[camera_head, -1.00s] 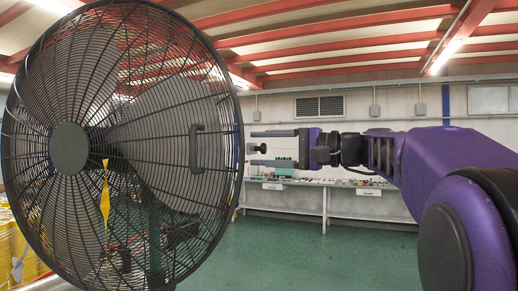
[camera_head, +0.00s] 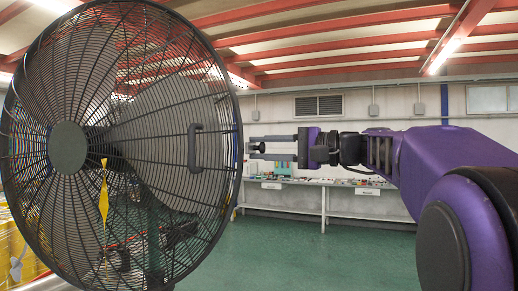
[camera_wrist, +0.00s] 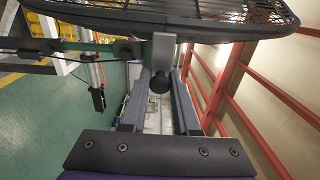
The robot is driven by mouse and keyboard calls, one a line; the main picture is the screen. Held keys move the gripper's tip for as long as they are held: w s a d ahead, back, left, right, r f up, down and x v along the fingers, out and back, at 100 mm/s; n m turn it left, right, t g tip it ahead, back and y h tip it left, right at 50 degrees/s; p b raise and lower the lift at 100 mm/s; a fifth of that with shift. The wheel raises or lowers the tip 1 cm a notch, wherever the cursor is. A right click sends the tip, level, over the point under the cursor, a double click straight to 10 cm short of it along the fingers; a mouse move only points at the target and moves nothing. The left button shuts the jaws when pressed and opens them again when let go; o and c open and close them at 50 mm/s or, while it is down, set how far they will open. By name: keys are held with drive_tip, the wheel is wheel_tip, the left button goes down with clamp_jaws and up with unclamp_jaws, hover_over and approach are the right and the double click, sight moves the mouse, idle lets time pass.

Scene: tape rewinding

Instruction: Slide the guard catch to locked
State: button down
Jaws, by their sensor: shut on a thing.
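The large fan guard (camera_head: 68,148) is a round dark wire cage filling the left of the head view. The guard catch (camera_wrist: 163,48) is a grey piece with a dark round knob at the guard's rim in the wrist view. In the head view, my gripper (camera_head: 252,147) reaches level from the right to the guard's right edge. Its two fingers are drawn in around the catch, which they largely hide there. In the wrist view the fingers of my gripper (camera_wrist: 160,78) lie on either side of the knob. Exact finger contact is hard to see.
A dark handle (camera_head: 194,148) stands out from the guard's front. A yellow strip (camera_head: 104,198) hangs on the guard. A workbench (camera_head: 325,191) with small items stands behind at the wall. Green floor (camera_head: 290,260) is clear below my arm.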

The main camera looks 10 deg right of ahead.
sight(250, 148)
idle(0.8)
drive_tip(key=shift+s+a+f+b, duration=0.15)
drive_tip(key=shift+s+a+b, duration=0.05)
drive_tip(key=shift+s+b, duration=0.2)
drive_tip(key=shift+s+a+b, duration=0.15)
drive_tip(key=shift+s+a, duration=0.15)
drive_tip(key=shift+s, duration=0.3)
drive_tip(key=shift+s+a+b, duration=0.15)
drive_tip(key=shift+s+a, duration=0.1)
drive_tip(key=shift+s, duration=0.3)
drive_tip(key=c, duration=0.7)
unclamp_jaws()
drive_tip(key=shift+o, duration=0.2)
drive_tip(key=shift+s+d, duration=0.3)
drive_tip(key=shift+d, duration=0.25)
drive_tip(key=v, duration=1.6)
drive_tip(key=shift+s+d, duration=0.1)
